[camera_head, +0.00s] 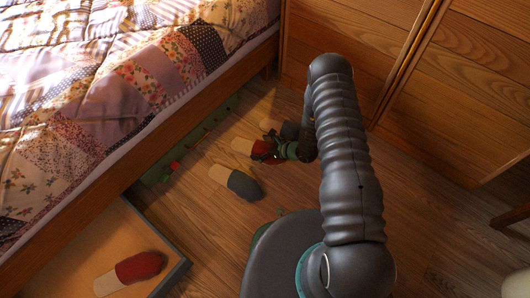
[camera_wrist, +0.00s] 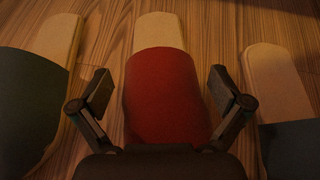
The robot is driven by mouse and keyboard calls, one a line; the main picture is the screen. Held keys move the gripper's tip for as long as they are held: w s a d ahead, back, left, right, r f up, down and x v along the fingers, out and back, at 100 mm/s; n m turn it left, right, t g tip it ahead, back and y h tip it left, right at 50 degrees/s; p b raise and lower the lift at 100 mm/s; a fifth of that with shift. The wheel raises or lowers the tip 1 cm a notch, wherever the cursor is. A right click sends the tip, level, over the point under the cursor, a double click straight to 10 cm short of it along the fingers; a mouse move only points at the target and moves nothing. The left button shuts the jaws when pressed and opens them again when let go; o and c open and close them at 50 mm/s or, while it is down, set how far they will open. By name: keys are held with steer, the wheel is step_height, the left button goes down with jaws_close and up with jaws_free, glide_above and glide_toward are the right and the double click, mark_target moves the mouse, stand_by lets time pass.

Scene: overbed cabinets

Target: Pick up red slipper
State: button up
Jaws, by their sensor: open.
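A red slipper (camera_head: 242,146) with a pale tan sole lies on the wooden floor near the bed. My gripper (camera_head: 268,151) is over its red end and partly hides it. In the wrist view the red slipper (camera_wrist: 160,75) lies between the two spread fingers of my gripper (camera_wrist: 161,92). The near end of the slipper is hidden by the gripper body. A second red slipper (camera_head: 139,267) lies in the open drawer at the lower left of the head view.
Dark grey slippers lie close on both sides of the red one, at the left (camera_wrist: 32,105) and right (camera_wrist: 290,145) in the wrist view. The drawer (camera_head: 105,240) juts out from under the bed (camera_head: 90,130). Wooden cabinets (camera_head: 450,90) stand behind my arm.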

steer(key=c, duration=1)
